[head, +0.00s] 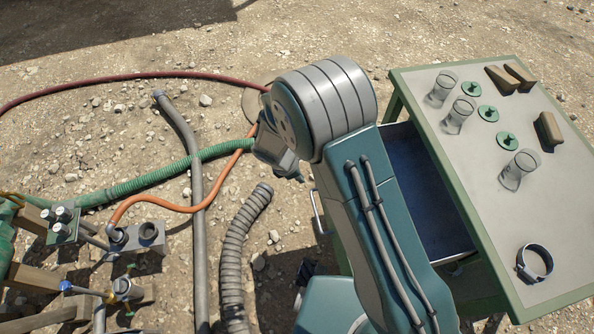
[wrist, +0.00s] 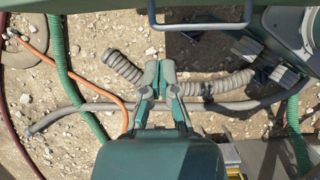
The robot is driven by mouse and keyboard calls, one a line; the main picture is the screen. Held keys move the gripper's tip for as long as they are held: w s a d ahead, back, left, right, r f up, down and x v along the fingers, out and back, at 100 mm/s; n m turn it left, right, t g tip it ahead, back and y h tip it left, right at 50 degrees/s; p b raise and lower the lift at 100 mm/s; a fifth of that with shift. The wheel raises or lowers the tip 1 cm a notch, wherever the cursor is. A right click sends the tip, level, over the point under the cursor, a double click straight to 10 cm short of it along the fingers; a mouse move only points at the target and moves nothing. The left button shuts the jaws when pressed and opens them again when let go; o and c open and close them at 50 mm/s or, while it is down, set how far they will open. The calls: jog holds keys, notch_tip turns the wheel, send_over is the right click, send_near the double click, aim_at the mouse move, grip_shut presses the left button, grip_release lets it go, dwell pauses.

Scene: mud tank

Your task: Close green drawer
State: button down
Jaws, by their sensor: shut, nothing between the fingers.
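The drawer (head: 425,190) stands pulled out from the left side of the green-framed table (head: 455,190) in the head view. Its dark inside shows, and my arm hides much of its front. Its metal handle (head: 318,212) shows left of my arm, and the handle bar also crosses the top of the wrist view (wrist: 200,24). My gripper (wrist: 160,68) is shut and empty in the wrist view, its fingertips below the handle bar in the picture and apart from it. In the head view my arm hides the fingertips.
The tabletop holds glass beakers (head: 457,115), green knobbed discs (head: 488,113), brown blocks (head: 550,128) and a dark ring clamp (head: 535,262). Hoses, including a grey ribbed one (head: 238,245) and a green one (head: 150,180), lie on stony ground left of the table.

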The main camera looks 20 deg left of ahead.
jog(key=w+d+f, duration=0.3)
jog(key=d+f, duration=0.1)
jog(key=shift+d, duration=0.4)
jog(key=w+d, duration=0.8)
jog(key=d, duration=0.5)
jog(key=w+d, duration=0.8)
jog(key=d, duration=0.6)
jog(key=shift+w+d, duration=0.25)
jog(key=shift+w, duration=0.15)
jog(key=shift+a, duration=0.1)
